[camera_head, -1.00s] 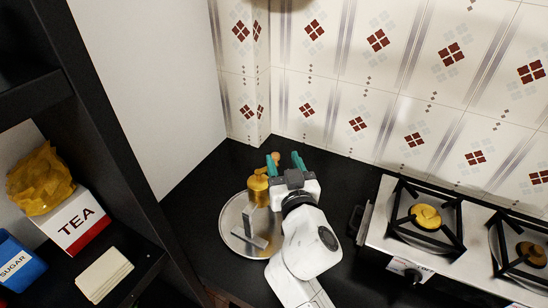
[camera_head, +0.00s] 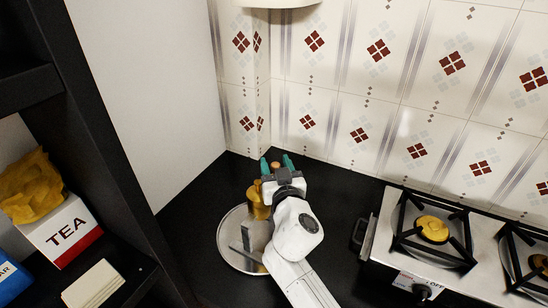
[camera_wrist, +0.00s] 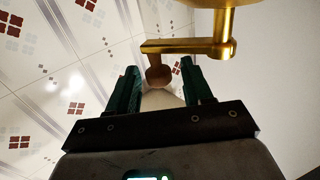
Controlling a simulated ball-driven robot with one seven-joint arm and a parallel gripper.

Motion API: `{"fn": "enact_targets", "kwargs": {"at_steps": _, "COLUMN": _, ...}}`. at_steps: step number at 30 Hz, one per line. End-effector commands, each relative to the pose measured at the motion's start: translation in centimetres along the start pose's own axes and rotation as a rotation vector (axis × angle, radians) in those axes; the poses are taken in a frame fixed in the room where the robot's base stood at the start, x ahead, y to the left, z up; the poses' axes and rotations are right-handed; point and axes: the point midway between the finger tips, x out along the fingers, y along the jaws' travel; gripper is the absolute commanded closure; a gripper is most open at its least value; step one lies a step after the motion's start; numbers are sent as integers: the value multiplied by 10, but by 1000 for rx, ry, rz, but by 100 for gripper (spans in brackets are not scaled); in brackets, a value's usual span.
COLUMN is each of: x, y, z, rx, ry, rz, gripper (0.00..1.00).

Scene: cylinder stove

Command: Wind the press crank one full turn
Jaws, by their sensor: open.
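The brass press (camera_head: 258,208) stands on a round metal tray (camera_head: 225,236) in the head view, partly hidden by my arm. In the wrist view its brass body (camera_wrist: 232,20) is at the top, cut by the edge. The brass crank arm (camera_wrist: 180,46) reaches left from it to a round wooden knob (camera_wrist: 158,76). My gripper (camera_wrist: 160,72) has teal fingers, open, one on each side of the knob with visible gaps. In the head view my gripper (camera_head: 277,163) is behind the press, with the knob (camera_head: 275,165) between the fingertips.
A gas stove (camera_head: 388,235) stands on the black counter to the right. A tiled wall (camera_head: 350,110) is close behind my gripper. A dark shelf (camera_head: 115,150) with a tea box (camera_head: 65,232) is at the left.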

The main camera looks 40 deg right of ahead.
Motion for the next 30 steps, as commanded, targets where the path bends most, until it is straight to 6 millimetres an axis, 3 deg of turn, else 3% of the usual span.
{"fn": "enact_targets", "kwargs": {"at_steps": 6, "x": 20, "y": 0, "z": 0, "rx": -1, "ry": 0, "rz": 1, "gripper": 50}}
{"fn": "enact_targets", "kwargs": {"at_steps": 16, "x": 23, "y": 0, "z": 0, "rx": 0, "ry": 0, "rz": 0, "gripper": 50}}
{"fn": "enact_targets", "kwargs": {"at_steps": 30, "x": 23, "y": 0, "z": 0, "rx": 0, "ry": 1, "rz": 0, "gripper": 94}}
